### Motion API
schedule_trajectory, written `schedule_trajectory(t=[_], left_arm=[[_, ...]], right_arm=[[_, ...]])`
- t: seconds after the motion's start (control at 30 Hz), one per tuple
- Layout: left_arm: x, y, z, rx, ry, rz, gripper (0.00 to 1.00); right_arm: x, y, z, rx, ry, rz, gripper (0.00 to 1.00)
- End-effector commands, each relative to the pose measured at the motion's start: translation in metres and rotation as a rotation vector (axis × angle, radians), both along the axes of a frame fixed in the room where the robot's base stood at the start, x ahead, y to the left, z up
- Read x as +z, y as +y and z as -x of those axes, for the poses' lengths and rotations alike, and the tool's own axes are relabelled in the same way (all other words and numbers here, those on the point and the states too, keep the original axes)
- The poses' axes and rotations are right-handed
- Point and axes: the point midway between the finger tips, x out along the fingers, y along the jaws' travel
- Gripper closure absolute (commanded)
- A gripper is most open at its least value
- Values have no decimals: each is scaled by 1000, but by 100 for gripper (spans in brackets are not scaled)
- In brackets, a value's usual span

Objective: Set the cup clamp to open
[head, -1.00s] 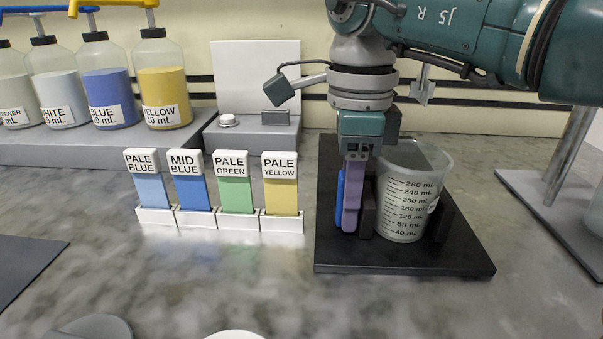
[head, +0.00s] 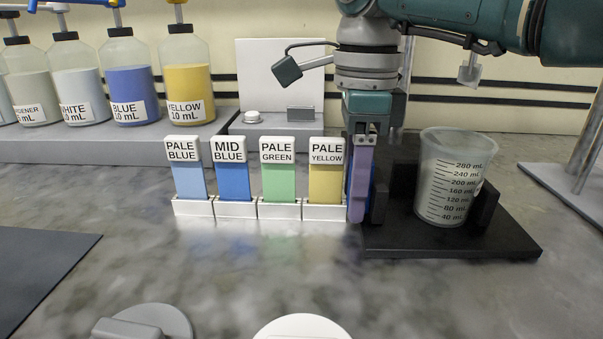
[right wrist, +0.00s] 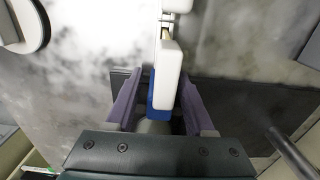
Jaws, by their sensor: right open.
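The cup clamp is a black base (head: 450,246) with a left jaw (head: 379,200) and a right jaw (head: 487,206). A clear measuring cup (head: 447,190) stands upright between them. A clear gap shows between the left jaw and the cup; the right jaw is close beside the cup. A blue handle (head: 348,185) is at the clamp's left side, mostly hidden by my right gripper (head: 360,217). In the right wrist view my purple fingers (right wrist: 160,104) are apart, on either side of the blue handle (right wrist: 155,88). My left gripper is not in view.
A row of labelled colour strips in white holders stands just left of my gripper, the pale yellow strip (head: 325,182) nearest. Bottles, such as the yellow bottle (head: 185,75), stand on a grey shelf behind. The counter in front is mostly clear.

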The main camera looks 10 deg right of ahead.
Motion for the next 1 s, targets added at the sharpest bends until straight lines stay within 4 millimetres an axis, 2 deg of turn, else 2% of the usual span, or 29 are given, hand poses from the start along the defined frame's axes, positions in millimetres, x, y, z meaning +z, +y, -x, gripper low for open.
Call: schedule_trajectory(t=[0.37,0.8,1.0], left_arm=[[1,1,0,-1,1,-3,50],[7,1,0,0,1,-2,50],[7,0,0,0,1,-1,50]], right_arm=[[6,-2,0,-2,0,3,40],[85,-2,-1,-1,-2,3,40],[99,-2,0,-2,1,3,40]])
